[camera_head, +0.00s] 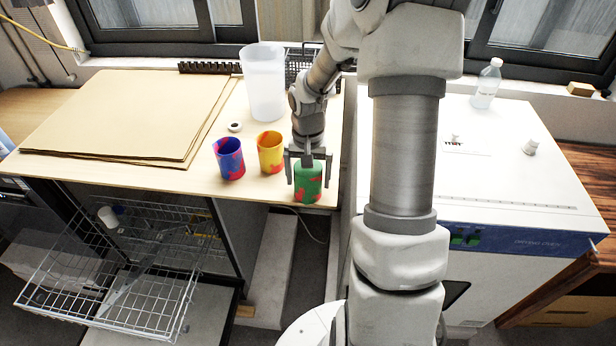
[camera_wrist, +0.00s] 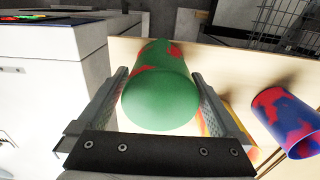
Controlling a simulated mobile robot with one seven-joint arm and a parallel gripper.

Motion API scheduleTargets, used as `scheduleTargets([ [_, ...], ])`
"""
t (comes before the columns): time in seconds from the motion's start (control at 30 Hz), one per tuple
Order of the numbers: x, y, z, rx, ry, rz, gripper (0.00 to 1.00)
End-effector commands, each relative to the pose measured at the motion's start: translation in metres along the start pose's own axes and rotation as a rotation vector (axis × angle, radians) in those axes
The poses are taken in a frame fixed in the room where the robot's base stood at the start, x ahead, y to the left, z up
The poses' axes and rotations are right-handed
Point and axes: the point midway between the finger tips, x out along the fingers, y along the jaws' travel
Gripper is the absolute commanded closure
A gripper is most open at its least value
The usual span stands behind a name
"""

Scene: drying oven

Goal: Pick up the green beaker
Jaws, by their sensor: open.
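The green beaker (camera_head: 308,184), with red patches, stands near the front edge of the wooden table (camera_head: 112,178). In the wrist view the green beaker (camera_wrist: 160,95) fills the middle, between the two fingers. My gripper (camera_head: 307,170) is at the beaker, one finger on each side. In the wrist view the fingers of my gripper (camera_wrist: 163,100) are spread apart with the beaker between them. I cannot tell whether either finger touches it.
A yellow-red beaker (camera_head: 270,152) and a blue-red beaker (camera_head: 229,158) stand to the left. A tall translucent container (camera_head: 263,84) stands behind. A white drying oven (camera_head: 500,165) is at right. A wire basket (camera_head: 120,270) sticks out below the table.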

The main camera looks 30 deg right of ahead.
Motion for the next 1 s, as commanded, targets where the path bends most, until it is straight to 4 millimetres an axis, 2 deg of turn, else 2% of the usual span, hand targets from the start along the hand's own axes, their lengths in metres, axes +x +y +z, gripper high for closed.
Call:
scheduleTargets([
  [0.13, 0.016, 0.0, 0.0, -0.001, -0.002, 0.001, 0.0],
  [0.4, 0.018, 0.0, 0.0, -0.001, 0.001, 0.0, 0.0],
  [0.83, 0.018, 0.0, 0.0, -0.001, 0.001, 0.0, 0.77],
  [1.0, 0.017, 0.0, 0.0, -0.001, 0.001, 0.0, 0.78],
])
